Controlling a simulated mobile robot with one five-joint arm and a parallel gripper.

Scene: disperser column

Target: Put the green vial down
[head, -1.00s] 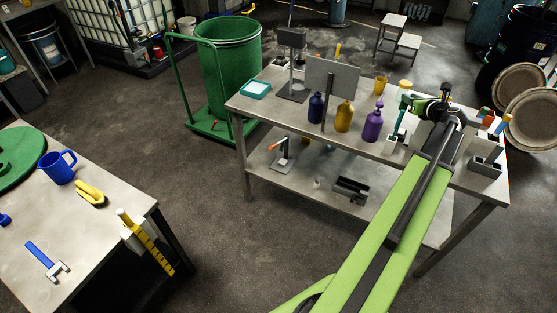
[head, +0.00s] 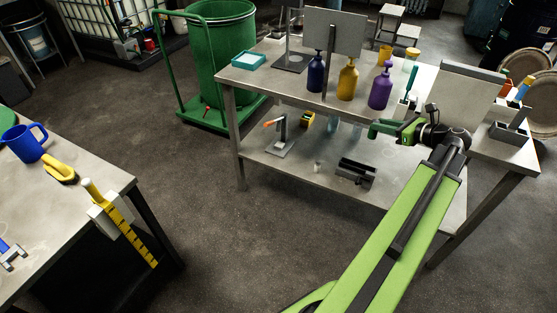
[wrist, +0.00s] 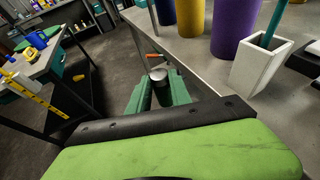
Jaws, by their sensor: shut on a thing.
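My gripper (head: 385,129) points left in the head view, in front of the steel table's (head: 285,88) near edge. In the wrist view, its green fingers (wrist: 160,92) are shut on the green vial (wrist: 161,88). The vial shows there as a dark green cylinder with a grey cap (wrist: 158,73), roughly upright between the fingers. In the head view I cannot tell the vial apart from the green fingers. The tabletop lies beyond the gripper, with the lower shelf (head: 305,165) beneath it.
Blue (head: 316,72), yellow (head: 347,80) and purple (head: 381,89) bottles stand along the tabletop's near side. A white holder (wrist: 258,65) with a teal-handled tool is close on the right in the wrist view. A grey panel (head: 470,100) stands right. Open floor lies left.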

